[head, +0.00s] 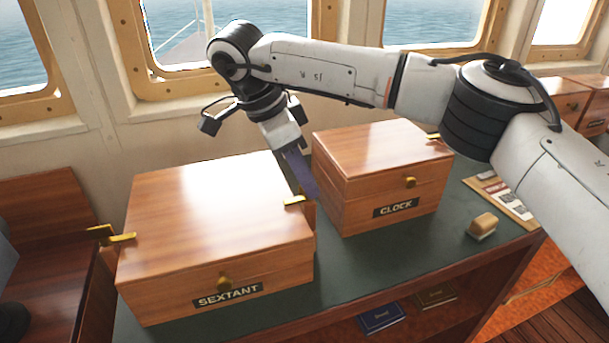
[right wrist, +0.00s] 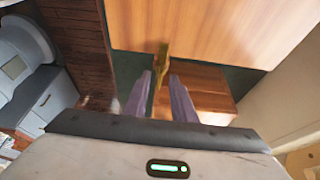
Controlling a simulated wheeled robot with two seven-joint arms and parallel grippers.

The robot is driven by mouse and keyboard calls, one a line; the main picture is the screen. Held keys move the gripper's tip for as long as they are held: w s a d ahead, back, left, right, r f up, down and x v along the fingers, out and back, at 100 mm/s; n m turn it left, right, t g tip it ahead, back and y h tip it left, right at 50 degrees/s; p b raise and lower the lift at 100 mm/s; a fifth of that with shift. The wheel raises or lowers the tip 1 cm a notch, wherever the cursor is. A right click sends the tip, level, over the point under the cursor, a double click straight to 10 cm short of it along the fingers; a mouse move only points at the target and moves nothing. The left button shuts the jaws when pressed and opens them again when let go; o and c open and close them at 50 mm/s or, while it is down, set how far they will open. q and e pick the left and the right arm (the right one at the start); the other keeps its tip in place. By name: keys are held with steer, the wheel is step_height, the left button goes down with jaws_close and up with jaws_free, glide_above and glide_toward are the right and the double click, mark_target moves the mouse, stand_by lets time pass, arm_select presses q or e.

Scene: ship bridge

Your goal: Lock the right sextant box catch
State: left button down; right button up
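The wooden sextant box (head: 215,210) stands on the green table top with its lid down and a SEXTANT label in front. Its right catch (head: 294,201) is a brass piece at the lid's right edge, partly hidden, so its exact position is hard to tell. The left catch (head: 122,238) sticks out at the opposite edge. My right gripper (head: 309,190) points down into the gap right of the box, close to the right catch. In the right wrist view, the brass catch (right wrist: 163,62) shows between and just beyond the separated fingertips (right wrist: 160,80); contact is unclear. My left gripper is not seen.
The clock box (head: 385,175) stands close on the right, leaving a narrow gap for my right gripper. A small wooden-topped block (head: 482,225) and a paper card (head: 500,200) lie further right. The window wall rises behind. Books (head: 381,317) lie below the table top.

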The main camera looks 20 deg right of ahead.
mark_target(284, 201)
steer(key=v, duration=1)
steer(key=shift+a+r, duration=0.1)
steer(key=shift+a, duration=0.05)
